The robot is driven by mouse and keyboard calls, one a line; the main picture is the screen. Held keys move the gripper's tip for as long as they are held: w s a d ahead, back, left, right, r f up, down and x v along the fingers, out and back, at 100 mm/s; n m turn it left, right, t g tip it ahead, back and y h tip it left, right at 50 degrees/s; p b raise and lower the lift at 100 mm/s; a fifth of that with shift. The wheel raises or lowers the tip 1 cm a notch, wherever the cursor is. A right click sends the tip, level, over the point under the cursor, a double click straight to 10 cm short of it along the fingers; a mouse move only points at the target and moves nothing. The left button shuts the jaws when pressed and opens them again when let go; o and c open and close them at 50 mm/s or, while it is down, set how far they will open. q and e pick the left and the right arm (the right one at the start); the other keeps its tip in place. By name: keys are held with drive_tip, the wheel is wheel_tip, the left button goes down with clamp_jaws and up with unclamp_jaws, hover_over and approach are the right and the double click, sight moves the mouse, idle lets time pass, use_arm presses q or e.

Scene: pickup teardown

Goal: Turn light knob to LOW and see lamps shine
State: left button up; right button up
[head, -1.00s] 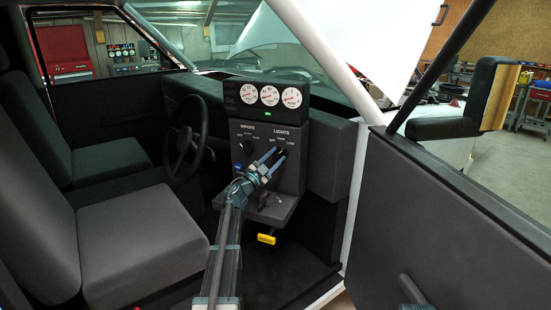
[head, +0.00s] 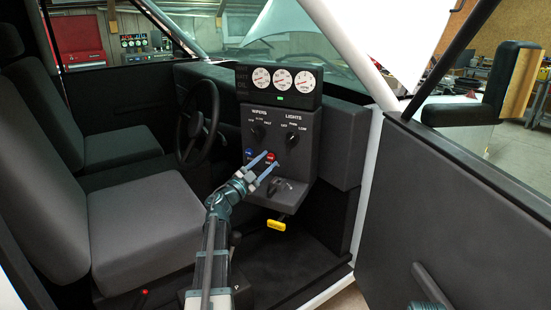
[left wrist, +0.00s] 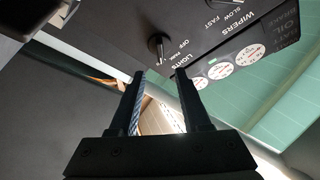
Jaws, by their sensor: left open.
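The dark light knob (head: 292,140) sits under the LIGHTS label on the grey dash panel, with OFF, PARK and LOW marked around it. I cannot tell clearly which mark it points to. It also shows in the left wrist view (left wrist: 158,45), just beyond the fingertips. My left gripper (head: 267,165) is open and empty, below and left of the light knob in the head view, apart from it. Its two fingers (left wrist: 158,76) stand spread in the left wrist view. My right gripper is not in view. No lamps show that I can identify.
The wiper knob (head: 258,133) is left of the light knob. A blue button (head: 249,153) and a red button (head: 270,156) sit lower. A shelf (head: 276,196) juts out beneath, with a yellow handle (head: 276,225) under it. The open door (head: 470,220) stands at right.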

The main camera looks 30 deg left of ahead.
use_arm(q)
drive_tip(key=shift+v, duration=0.95)
drive_tip(key=shift+d, duration=0.1)
